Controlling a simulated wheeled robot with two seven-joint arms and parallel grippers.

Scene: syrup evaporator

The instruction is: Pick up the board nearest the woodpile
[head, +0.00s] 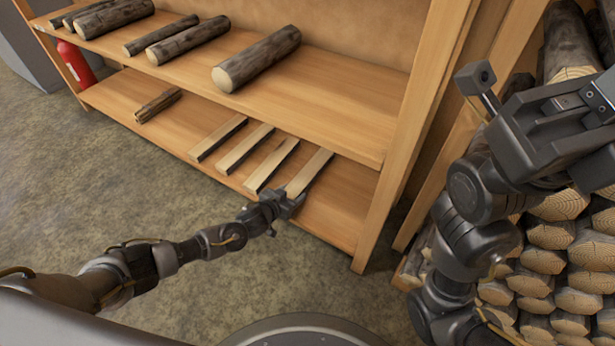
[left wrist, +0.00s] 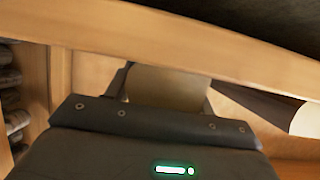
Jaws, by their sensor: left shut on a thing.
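Several pale boards lie side by side on the lower shelf in the head view. The rightmost one, the board nearest the woodpile (head: 309,171), has its front end at my left gripper (head: 290,198). My left gripper is shut on that board's near end, at the shelf's front edge.
The wooden shelf unit (head: 350,210) has an upper shelf with several logs (head: 258,59) above the boards. A shelf upright (head: 400,150) stands between the boards and the woodpile. A red cylinder (head: 76,65) stands far left.

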